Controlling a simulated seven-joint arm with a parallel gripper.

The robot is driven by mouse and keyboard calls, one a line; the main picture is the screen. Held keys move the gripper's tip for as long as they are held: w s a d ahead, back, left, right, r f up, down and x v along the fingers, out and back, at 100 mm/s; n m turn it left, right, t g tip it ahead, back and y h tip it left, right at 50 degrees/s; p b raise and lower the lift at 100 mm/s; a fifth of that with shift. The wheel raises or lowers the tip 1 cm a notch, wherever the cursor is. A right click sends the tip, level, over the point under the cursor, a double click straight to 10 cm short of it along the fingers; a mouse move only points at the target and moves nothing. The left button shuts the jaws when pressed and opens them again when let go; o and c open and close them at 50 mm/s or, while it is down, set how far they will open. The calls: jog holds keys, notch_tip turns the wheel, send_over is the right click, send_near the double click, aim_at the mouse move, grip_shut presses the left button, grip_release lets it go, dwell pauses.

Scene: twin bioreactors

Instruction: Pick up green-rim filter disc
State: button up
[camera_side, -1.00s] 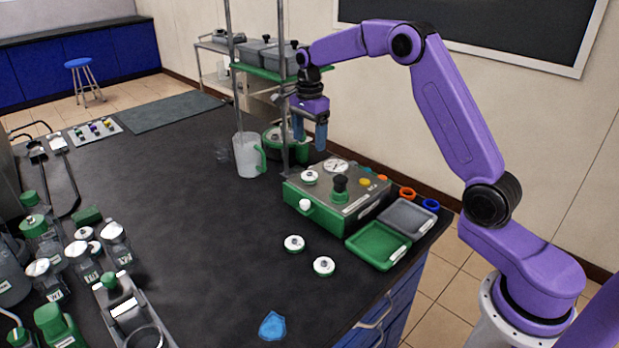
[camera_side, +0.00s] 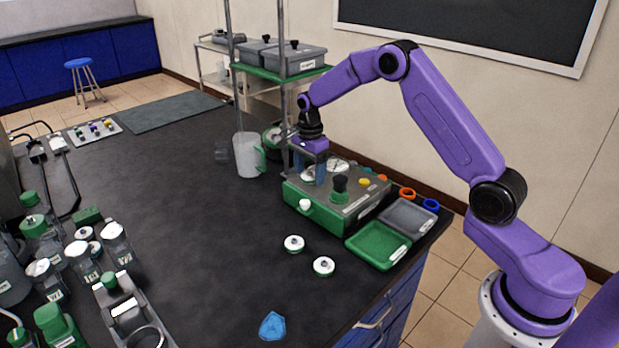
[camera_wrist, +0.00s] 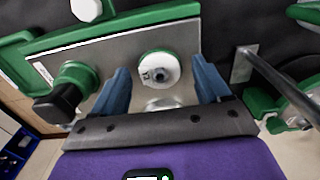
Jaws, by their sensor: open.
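A white filter disc with a green rim (camera_wrist: 159,69) sits on the grey top plate of the green device (camera_side: 357,207). In the wrist view it lies between the two blue fingers, with a gap on each side. Two similar white discs, one nearer the device (camera_side: 294,243) and one further front (camera_side: 324,266), lie on the dark bench.
A metal stand post (camera_side: 284,130) rises just left. A green tray (camera_side: 378,246) and a grey tray (camera_side: 409,217) lie to the right. The bench middle is clear.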

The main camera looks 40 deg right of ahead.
jog(key=shift+c, duration=0.3)
jog(key=c, duration=1)
jog(key=shift+r, duration=0.15)
jog(key=shift+r, duration=0.55)
jog(key=shift+s+a+r, duration=0.25)
jog(key=shift+s+r, duration=2.05)
jog(key=shift+r, duration=0.15)
jog(key=shift+s+a+r, duration=0.2)
jog(key=shift+s+r, duration=2.15)
jog(key=shift+r, duration=0.1)
jog(key=shift+s+a+r, duration=0.25)
jog(key=shift+s+r, duration=2.05)
jog(key=shift+r, duration=0.15)
